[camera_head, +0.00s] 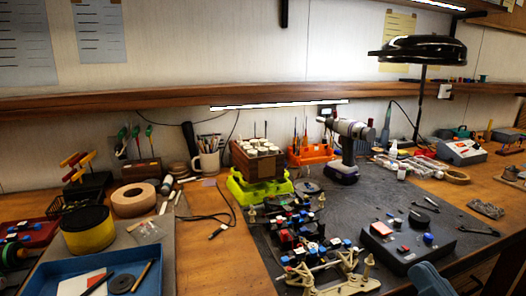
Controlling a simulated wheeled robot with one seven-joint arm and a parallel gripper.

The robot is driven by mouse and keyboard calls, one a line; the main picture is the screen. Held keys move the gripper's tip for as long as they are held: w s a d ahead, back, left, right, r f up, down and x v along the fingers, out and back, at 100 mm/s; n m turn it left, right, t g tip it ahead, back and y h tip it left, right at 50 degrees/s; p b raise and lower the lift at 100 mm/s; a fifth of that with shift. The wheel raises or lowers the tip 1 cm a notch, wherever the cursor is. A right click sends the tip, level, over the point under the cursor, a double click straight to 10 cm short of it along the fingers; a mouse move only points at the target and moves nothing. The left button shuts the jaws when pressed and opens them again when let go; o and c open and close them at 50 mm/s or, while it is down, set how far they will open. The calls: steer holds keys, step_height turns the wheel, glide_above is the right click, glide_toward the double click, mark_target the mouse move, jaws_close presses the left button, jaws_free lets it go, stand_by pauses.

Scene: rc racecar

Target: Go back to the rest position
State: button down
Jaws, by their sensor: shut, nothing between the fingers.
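The partly built RC racecar (305,235) lies on the dark work mat, right of the picture's middle, with pale arms at its front end and several red, blue and white parts on it. My gripper is not seen in this view. A blue-grey shape (430,281) rises at the bottom edge, right of the car; I cannot tell what it is.
A dark box (405,246) with a red block stands on the mat (455,218), right of the car. A cordless drill (345,150) and a green-yellow stand (258,190) are behind it. A blue tray (150,258) and yellow tin (88,232) are at left.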

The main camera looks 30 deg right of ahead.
steer(key=s+a+f+n+g+y, duration=0.3)
steer(key=s+a+f+g, duration=0.4)
steer(key=s+a+f, duration=0.4)
step_height(320, 180, down, 2)
steer(key=s+y, duration=0.1)
steer(key=s, duration=0.1)
steer(key=shift+s+a+n, duration=0.3)
steer(key=shift+a, duration=0.1)
